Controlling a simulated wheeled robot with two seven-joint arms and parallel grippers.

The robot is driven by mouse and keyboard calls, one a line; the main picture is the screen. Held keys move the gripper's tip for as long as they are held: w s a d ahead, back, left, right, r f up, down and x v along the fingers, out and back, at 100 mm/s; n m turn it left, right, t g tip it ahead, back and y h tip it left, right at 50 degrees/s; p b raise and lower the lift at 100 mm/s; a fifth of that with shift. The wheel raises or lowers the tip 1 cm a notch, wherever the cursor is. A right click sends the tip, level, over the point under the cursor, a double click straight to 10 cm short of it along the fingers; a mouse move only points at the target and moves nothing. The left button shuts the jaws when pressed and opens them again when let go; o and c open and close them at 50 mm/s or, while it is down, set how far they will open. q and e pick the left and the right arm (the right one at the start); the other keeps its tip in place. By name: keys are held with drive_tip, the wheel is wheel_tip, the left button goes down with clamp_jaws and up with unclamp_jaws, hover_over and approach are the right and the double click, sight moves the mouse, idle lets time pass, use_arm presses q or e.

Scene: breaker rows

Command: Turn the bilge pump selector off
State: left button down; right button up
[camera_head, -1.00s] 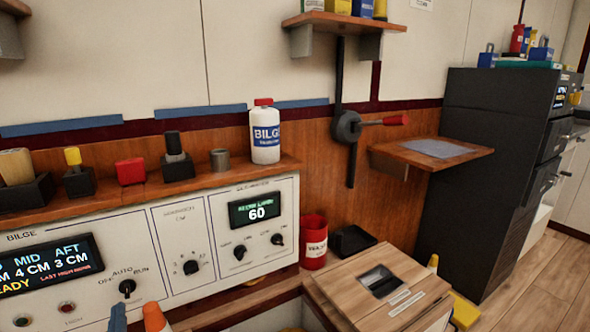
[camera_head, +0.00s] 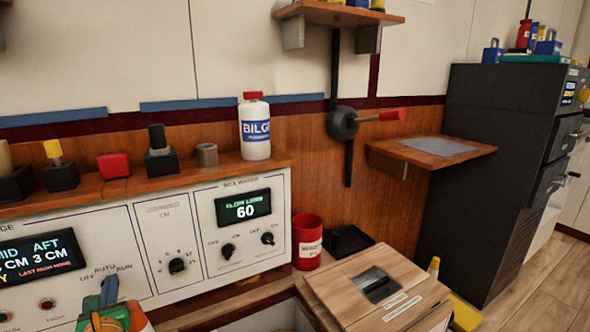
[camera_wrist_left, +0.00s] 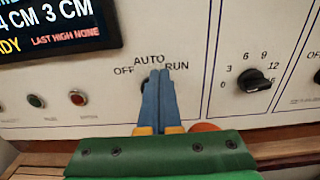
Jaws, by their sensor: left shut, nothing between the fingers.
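The bilge pump selector (camera_wrist_left: 145,86) is a dark knob on the white panel, with the words OFF, AUTO and RUN around it. In the left wrist view only a sliver of it shows beside my left gripper (camera_wrist_left: 160,76), whose blue fingers cover the rest. I cannot tell which word the knob points at. My left gripper also shows in the head view (camera_head: 109,284), at the panel in front of the selector. It is shut with nothing in it. Whether its tips touch the knob is hidden. My right gripper is not in view.
Right of the selector are another dark knob (camera_wrist_left: 254,81) and a display reading 60 (camera_head: 243,207). Red (camera_wrist_left: 77,98) and green (camera_wrist_left: 36,101) buttons lie to its left. A wooden shelf (camera_head: 215,174) above holds a bilge bottle (camera_head: 255,130). A red can (camera_head: 307,243) stands farther right.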

use_arm(q)
drive_tip(key=shift+s+a+f+b, duration=0.15)
drive_tip(key=shift+f+b, duration=0.2)
drive_tip(key=shift+f, duration=0.2)
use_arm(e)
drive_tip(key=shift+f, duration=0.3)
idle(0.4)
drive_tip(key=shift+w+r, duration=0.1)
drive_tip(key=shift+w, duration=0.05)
use_arm(q)
drive_tip(key=shift+s+a+r+p, duration=0.1)
drive_tip(key=shift+s+a+p, duration=0.45)
drive_tip(key=shift+a+p, duration=0.2)
drive_tip(key=shift+w+r+p, duration=0.1)
drive_tip(key=shift+r+p, duration=0.3)
drive_tip(key=shift+p, duration=0.2)
drive_tip(key=p+v, duration=0.2)
drive_tip(key=v, duration=0.4)
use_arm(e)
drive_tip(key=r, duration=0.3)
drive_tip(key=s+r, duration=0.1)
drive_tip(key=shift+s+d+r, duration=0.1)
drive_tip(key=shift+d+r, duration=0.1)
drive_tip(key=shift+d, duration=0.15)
